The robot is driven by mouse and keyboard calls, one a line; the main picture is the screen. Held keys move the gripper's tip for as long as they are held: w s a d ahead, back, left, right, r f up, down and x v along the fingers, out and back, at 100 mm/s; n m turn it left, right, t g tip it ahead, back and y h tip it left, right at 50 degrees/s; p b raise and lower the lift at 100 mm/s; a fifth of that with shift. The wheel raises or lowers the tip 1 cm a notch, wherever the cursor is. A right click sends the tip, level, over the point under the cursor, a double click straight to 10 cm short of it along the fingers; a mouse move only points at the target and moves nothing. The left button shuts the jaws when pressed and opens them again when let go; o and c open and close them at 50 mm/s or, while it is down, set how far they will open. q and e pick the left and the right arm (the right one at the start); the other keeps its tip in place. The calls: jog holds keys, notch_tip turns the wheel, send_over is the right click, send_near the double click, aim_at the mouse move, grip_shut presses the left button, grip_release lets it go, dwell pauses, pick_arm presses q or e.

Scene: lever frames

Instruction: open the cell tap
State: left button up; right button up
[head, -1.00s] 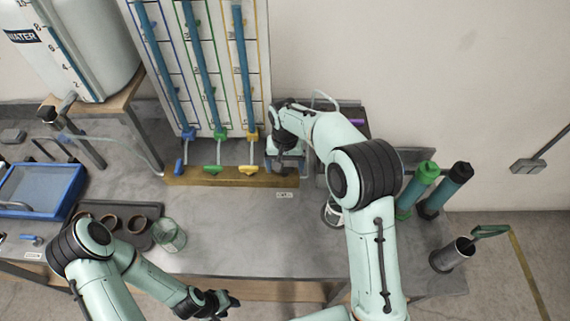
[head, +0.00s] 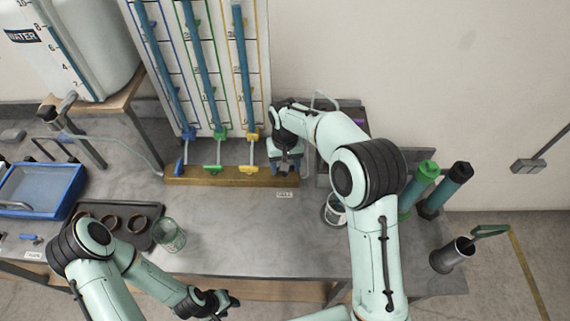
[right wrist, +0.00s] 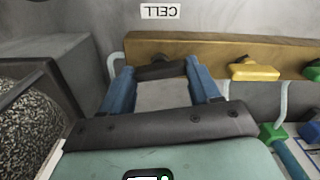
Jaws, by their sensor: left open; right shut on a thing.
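The cell tap's dark handle (right wrist: 161,70) sits on the wooden rail (right wrist: 205,51), close to the label CELL (right wrist: 160,11), which appears reversed in the right wrist view. My right gripper (right wrist: 161,80) is shut on this handle, with one blue finger at each end of it. In the head view my right gripper (head: 285,170) is at the right end of the rail (head: 215,177) and hides most of the tap. My left gripper (head: 224,302) is open and empty at the front edge of the bench.
Blue (head: 179,166), green (head: 213,169) and yellow (head: 249,169) taps stand along the rail, left of my right gripper. A glass beaker (head: 169,236) and a dark tray (head: 145,240) are at the left. The bench middle is clear.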

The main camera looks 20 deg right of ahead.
jog(key=shift+n, duration=2.1)
jog(key=shift+r, duration=0.1)
jog(key=o, duration=1.1)
jog(key=shift+c, duration=0.2)
notch_tip(320, 180, up, 13)
jog(key=shift+r, duration=0.15)
